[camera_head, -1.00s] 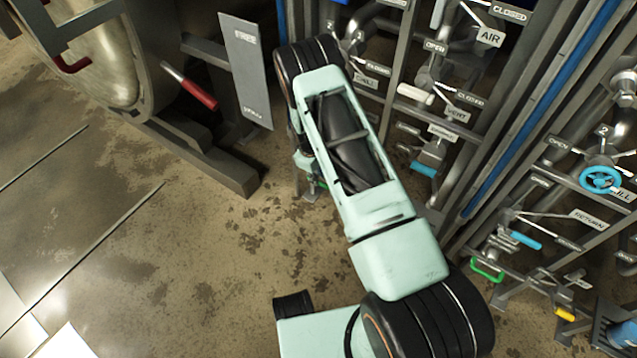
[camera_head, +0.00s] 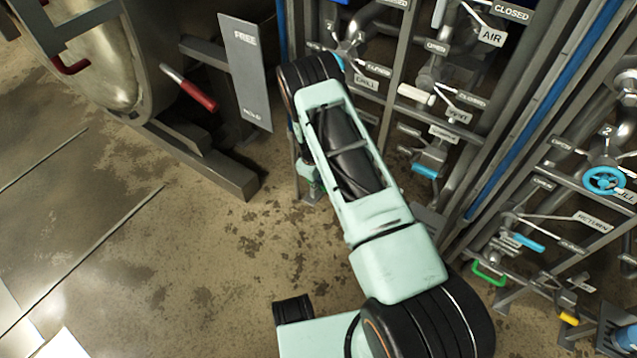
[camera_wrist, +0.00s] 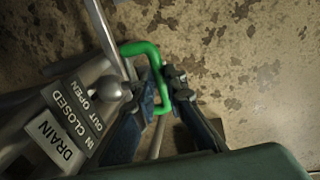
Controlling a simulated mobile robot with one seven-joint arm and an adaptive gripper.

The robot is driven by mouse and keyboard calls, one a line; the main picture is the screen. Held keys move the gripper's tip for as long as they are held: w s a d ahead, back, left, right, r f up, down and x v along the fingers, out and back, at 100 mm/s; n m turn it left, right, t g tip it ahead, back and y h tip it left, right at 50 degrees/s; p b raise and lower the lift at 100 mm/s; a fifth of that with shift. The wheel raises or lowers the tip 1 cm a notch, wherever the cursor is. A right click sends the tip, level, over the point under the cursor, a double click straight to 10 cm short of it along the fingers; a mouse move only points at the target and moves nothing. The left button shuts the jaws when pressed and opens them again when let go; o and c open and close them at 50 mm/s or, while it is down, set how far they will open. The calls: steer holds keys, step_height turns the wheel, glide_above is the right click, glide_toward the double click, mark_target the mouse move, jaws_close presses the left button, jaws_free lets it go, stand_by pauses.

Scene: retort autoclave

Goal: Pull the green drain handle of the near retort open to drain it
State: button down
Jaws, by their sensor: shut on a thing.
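The green drain handle (camera_wrist: 141,48) is a bent bar near the top middle of the wrist view. My gripper (camera_wrist: 165,83) has its two dark fingers closed on the handle's lower stretch, one on each side. A sign reading DRAIN (camera_wrist: 56,142) and a plate reading IN CLOSED, OUT OPEN (camera_wrist: 74,113) sit left of the fingers. A grey rod runs beside the handle. In the head view my arm hides most of the gripper and this handle.
The valve rack (camera_head: 401,62) with labelled valves stands right of my arm. Another green handle (camera_head: 487,278) is at the lower right. A red-gripped lever (camera_head: 198,95) and a grey sign panel (camera_head: 246,75) are at the left. The stained floor (camera_head: 230,285) is open at lower left.

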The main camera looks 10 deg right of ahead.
steer(key=s+a+p, duration=0.1)
steer(key=s+a, duration=0.4)
steer(key=a, duration=0.1)
steer(key=shift+s+p, duration=0.4)
steer(key=c, duration=2.2)
jaws_free()
steer(key=shift+c, duration=0.2)
steer(key=shift+d, duration=0.1)
step_height(320, 180, up, 12)
steer(key=s+a, duration=0.1)
steer(key=shift+s+a, duration=0.25)
steer(key=shift+a, duration=0.05)
steer(key=shift+f, duration=0.1)
